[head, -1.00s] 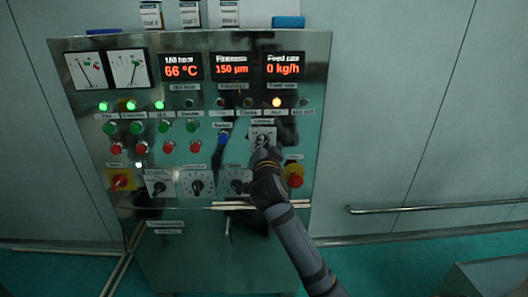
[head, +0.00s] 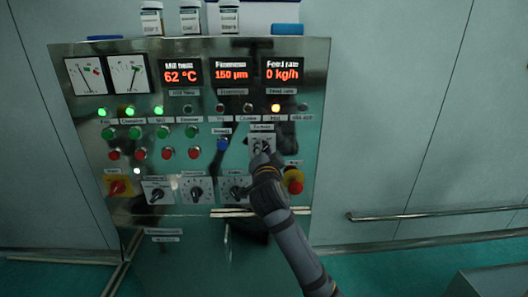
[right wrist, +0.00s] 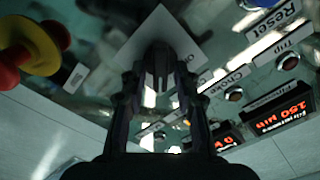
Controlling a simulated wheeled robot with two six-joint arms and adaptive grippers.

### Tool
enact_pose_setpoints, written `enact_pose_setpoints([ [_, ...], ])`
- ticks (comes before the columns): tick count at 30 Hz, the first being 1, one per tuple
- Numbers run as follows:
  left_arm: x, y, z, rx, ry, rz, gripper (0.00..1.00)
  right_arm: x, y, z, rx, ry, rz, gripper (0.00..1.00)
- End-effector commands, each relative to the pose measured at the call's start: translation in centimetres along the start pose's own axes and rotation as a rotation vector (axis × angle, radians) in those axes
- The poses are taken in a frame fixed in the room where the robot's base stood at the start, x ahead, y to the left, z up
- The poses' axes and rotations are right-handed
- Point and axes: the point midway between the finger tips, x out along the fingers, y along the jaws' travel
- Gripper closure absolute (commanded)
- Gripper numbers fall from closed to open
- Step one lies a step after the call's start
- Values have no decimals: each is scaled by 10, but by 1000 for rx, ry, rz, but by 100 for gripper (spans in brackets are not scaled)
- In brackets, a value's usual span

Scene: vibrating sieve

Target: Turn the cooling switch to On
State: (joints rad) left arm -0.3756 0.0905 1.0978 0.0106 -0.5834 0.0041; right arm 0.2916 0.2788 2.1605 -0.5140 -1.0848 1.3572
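The cooling switch (head: 262,144) is a dark knob on a white plate, on the right part of the metal control panel. My right gripper (head: 263,158) is just in front of it and partly covers it. In the right wrist view the knob (right wrist: 160,68) lies ahead between the two fingertips (right wrist: 158,82). The fingers are apart, with gaps showing beside the knob, so the gripper looks open. The knob's exact pointer position is hard to read. My left gripper is not in view.
A red emergency button (head: 294,186) on yellow sits right below the switch. A blue reset button (head: 222,144) is to its left. Several dials, such as one at the lower middle (head: 196,190), line the panel. The mill heat display (head: 181,72) reads 62 °C. Bottles (head: 190,18) stand on top.

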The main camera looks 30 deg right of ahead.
Motion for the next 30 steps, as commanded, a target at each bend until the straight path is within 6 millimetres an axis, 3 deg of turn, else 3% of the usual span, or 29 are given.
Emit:
enact_pose_setpoints([
  [10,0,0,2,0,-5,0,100,-3,0,1,0,-1,-1,62],
  [21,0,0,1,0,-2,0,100,-65,0,2,5,-4,-1,62],
  [30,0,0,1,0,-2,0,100,-75,0,0,-1,1,0,62],
])
